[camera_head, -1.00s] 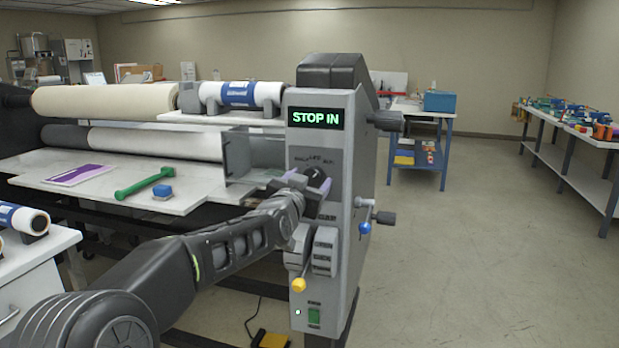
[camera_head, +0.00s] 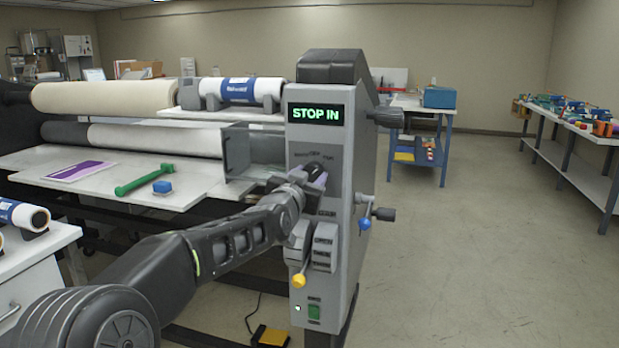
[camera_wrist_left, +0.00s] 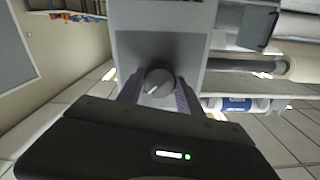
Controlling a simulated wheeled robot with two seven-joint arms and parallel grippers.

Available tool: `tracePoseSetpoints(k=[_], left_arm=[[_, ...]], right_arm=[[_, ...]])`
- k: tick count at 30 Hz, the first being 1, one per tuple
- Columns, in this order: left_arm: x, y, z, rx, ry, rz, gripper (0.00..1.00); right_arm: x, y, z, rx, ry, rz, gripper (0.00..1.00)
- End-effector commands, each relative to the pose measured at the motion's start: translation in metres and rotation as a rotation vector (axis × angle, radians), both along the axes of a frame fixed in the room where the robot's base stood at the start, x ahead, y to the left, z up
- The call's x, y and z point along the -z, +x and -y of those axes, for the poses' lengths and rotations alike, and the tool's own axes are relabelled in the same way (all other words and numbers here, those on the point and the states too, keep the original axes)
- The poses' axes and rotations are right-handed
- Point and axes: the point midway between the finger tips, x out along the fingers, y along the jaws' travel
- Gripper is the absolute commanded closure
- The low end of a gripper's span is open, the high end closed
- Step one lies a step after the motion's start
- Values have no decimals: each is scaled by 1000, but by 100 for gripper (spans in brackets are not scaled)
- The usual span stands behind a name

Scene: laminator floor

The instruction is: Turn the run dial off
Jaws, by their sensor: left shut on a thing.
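The run dial (camera_head: 314,168) is a dark round knob on the front panel of the grey laminator end housing (camera_head: 346,140). My left gripper (camera_head: 308,178) is at the panel, its fingers shut on the dial. In the left wrist view the dial (camera_wrist_left: 158,82) sits between the two fingertips (camera_wrist_left: 157,90), with a pale pointer mark slanting across its face. The lettering around the dial is partly hidden by my gripper and too small to read surely. The display (camera_head: 316,114) above reads "STOP IN" in green. My right gripper is not in view.
Below the dial are a lever with a yellow knob (camera_head: 299,280) and a green switch (camera_head: 314,312). A blue-knobbed crank (camera_head: 365,224) sticks out on the right side. A clear guard (camera_head: 252,150) stands left of the housing. Open floor lies to the right.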

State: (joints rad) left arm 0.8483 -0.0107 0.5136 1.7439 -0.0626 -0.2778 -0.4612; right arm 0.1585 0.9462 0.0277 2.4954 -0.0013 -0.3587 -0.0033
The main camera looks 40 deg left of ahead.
Motion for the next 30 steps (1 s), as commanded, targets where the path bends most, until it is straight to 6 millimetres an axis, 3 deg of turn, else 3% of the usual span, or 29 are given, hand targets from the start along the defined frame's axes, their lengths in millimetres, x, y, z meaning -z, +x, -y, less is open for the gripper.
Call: tracePoseSetpoints(k=[14,30], left_arm=[[2,0,1,1,-70,25,98],[2,1,2,3,-448,156,98]], right_arm=[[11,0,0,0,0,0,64],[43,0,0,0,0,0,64]])
